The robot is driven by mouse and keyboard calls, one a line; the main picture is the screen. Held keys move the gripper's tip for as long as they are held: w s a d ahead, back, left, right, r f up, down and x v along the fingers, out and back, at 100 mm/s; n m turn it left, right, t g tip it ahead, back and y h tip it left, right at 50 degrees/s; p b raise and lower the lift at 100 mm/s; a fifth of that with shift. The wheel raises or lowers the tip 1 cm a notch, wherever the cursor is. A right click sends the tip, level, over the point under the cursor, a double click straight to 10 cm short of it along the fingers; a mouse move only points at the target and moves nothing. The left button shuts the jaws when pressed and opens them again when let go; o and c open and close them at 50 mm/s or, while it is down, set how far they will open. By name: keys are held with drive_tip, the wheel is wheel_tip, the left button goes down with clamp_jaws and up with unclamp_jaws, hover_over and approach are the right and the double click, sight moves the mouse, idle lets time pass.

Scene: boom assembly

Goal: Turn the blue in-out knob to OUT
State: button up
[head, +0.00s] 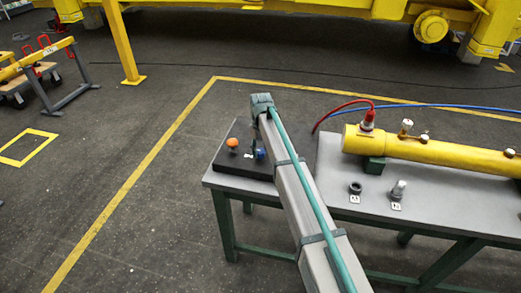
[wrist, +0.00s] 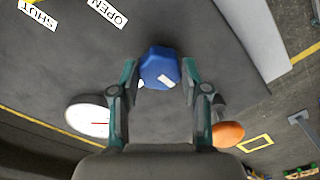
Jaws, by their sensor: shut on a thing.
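The blue knob (wrist: 158,66) sits between the two fingers of my gripper (wrist: 160,76) in the wrist view. The fingers are shut on its sides. The knob is faceted and has a white mark on its lower right part, pointing down and to the right in that view. In the head view a small part of the blue knob (head: 261,154) shows on the black panel (head: 226,163), beside my arm. My arm hides most of the gripper there. I see no in or out lettering that I can read.
An orange knob (wrist: 227,133) and a white round gauge (wrist: 90,117) flank the gripper. SHUT (wrist: 38,14) and OPEN (wrist: 107,12) labels lie on the panel. A yellow cylinder (head: 440,152) with red and blue hoses lies on the grey table (head: 330,160) to the right.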

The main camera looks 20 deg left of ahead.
sight(260, 151)
drive_tip(key=o, duration=1.1)
drive_tip(key=shift+o, duration=0.2)
drive_tip(key=shift+r, duration=0.15)
wheel_tip(260, 151, up, 12)
